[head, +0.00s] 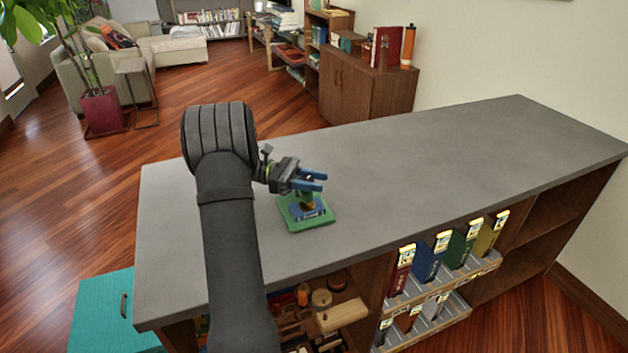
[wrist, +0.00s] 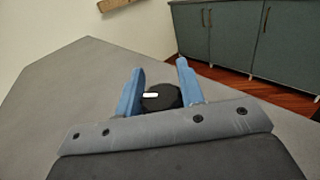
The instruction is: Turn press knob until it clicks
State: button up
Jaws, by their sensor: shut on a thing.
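The press (head: 292,222) stands on the grey counter, with a green base, a blue part on it and a green upright. My gripper (head: 312,181), with blue fingers, is at the top of the press. In the wrist view the black round knob (wrist: 170,101) with a white mark sits between the two fingers (wrist: 160,68). The gripper is shut on the knob. In the head view the knob is hidden by the gripper, and the lower press is hidden in the wrist view.
The grey counter top (head: 440,160) is clear to the right of the press. Below its front edge are shelves with coloured binders (head: 428,262) and wooden items (head: 342,316). A teal cabinet (head: 105,312) stands at lower left.

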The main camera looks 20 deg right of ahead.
jog(key=shift+m+g+y, duration=0.3)
jog(key=o, duration=1)
